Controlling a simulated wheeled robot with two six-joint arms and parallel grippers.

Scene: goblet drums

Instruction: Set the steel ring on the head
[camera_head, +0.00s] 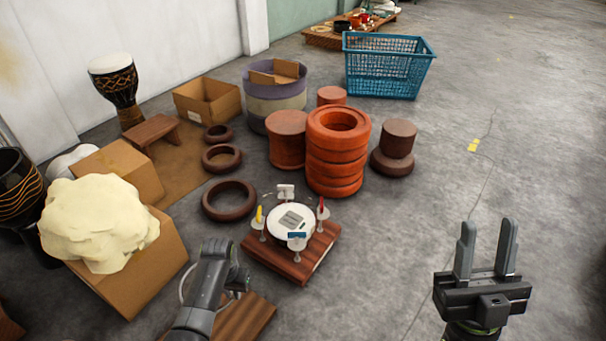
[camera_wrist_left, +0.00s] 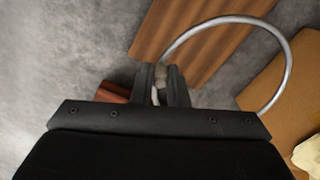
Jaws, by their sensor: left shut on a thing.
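The steel ring (camera_wrist_left: 289,70) is a thin, shiny hoop. In the left wrist view it sticks out to the right from between the fingers of my left gripper (camera_wrist_left: 163,80), which is shut on its rim. In the head view my left gripper (camera_head: 238,283) is at the lower middle, and a bit of the ring shows left of the wrist. The white round head (camera_head: 290,222) lies on a wooden board (camera_head: 318,254), up and right of this gripper and apart from the ring. My right gripper (camera_head: 487,245) is open and empty at the lower right.
Several small posts, with a yellow tip (camera_head: 259,214) and a red tip (camera_head: 322,203) among them, stand around the head. A striped wooden board (camera_head: 252,318) lies below my left gripper. Boxes, brown rings (camera_head: 229,199) and orange stacked rings (camera_head: 337,165) stand behind.

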